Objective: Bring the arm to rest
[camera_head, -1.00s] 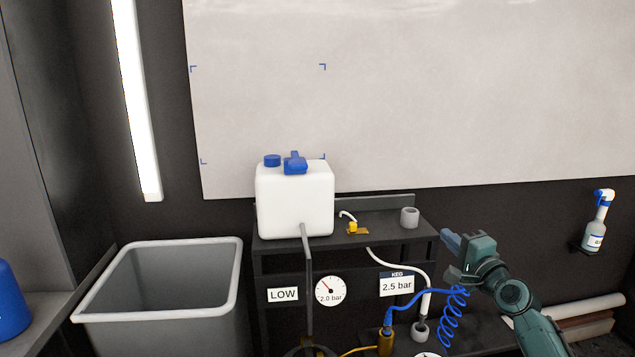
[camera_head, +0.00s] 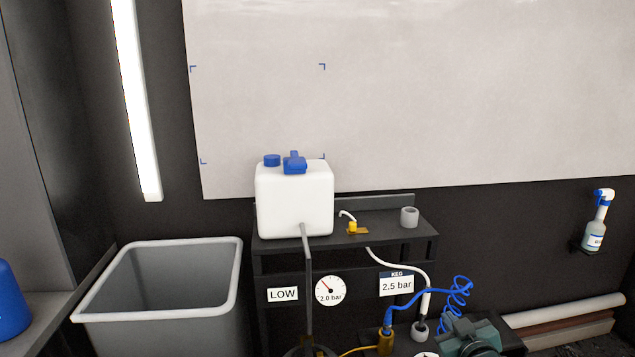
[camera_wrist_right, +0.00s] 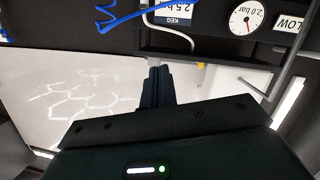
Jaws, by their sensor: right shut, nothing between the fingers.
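My right gripper (camera_head: 450,325) is low at the bottom of the head view, right of the cart's lower shelf, beside the blue coiled hose (camera_head: 458,293). Only its teal housing and part of its fingers show there; the rest is cut off by the frame edge. In the right wrist view, its dark fingers (camera_wrist_right: 157,88) are closed together with nothing held. My left gripper is not in view.
A cart (camera_head: 428,232) carries a white tank (camera_head: 295,205), a grey cup (camera_head: 409,217) and gauges. A grey bin (camera_head: 90,317) stands left. A spray bottle (camera_head: 594,235) hangs right; rolls (camera_head: 580,312) lie below it.

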